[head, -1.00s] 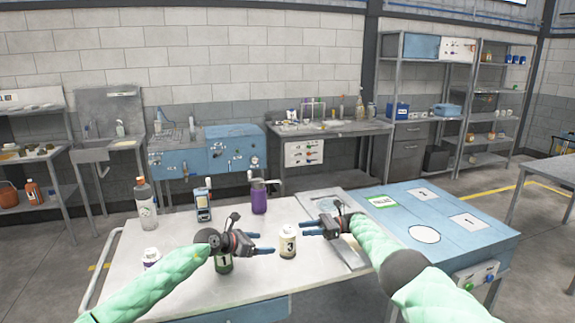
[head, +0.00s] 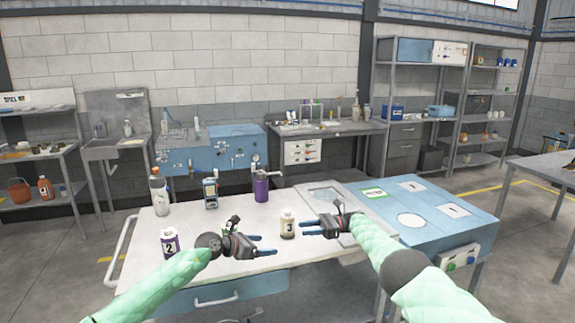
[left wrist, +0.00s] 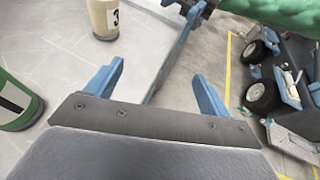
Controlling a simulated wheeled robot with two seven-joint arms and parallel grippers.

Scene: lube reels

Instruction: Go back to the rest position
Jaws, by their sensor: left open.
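My left gripper (head: 262,244) is open and empty over the front of the white table. It also shows in the left wrist view (left wrist: 160,88), with its two blue fingers spread apart and nothing between them. My right gripper (head: 316,227) is over the table's right part, just right of the bottle labelled 3. Its two blue fingers show apart with nothing seen between them. The bottle labelled 3 (head: 288,225) stands upright between the two grippers. A green bottle labelled 1 (left wrist: 18,105) stands beside my left gripper in the left wrist view; my left gripper mostly hides it in the head view.
On the white table (head: 190,235) stand a purple-labelled bottle 2 (head: 170,243), a clear bottle (head: 160,196), a handheld meter (head: 210,194) and a purple pump bottle (head: 261,186). A blue station (head: 455,220) with white marked squares adjoins at right.

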